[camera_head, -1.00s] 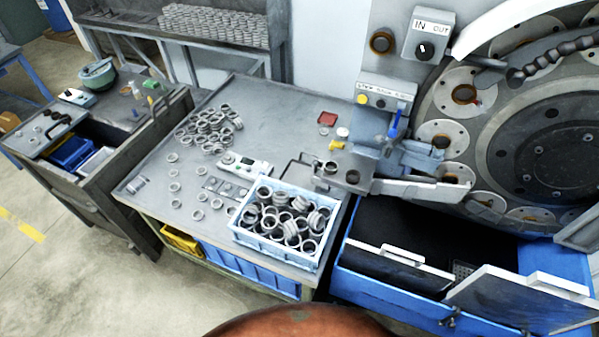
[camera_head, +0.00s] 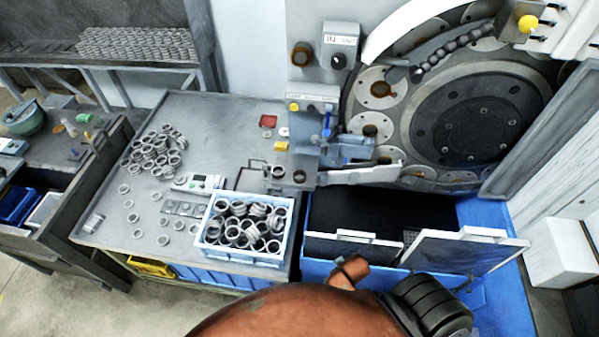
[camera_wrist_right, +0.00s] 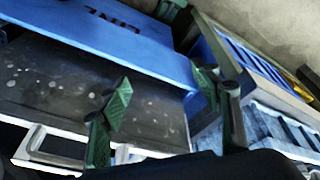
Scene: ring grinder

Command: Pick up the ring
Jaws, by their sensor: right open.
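Many grey metal rings show in the head view. A pile of rings (camera_head: 155,152) lies at the table's back left, and several single rings (camera_head: 134,218) lie loose in front of it. More rings (camera_head: 245,224) fill a light blue crate (camera_head: 238,255) at the table's front right. My right gripper (camera_wrist_right: 164,80) shows in the right wrist view with its two green fingers apart and nothing between them. Behind the fingers are a blue machine edge and a dark tray. No ring is clear in that view. My left gripper is not in view.
The grey table (camera_head: 220,120) has a clear back area. A workbench stands at left.

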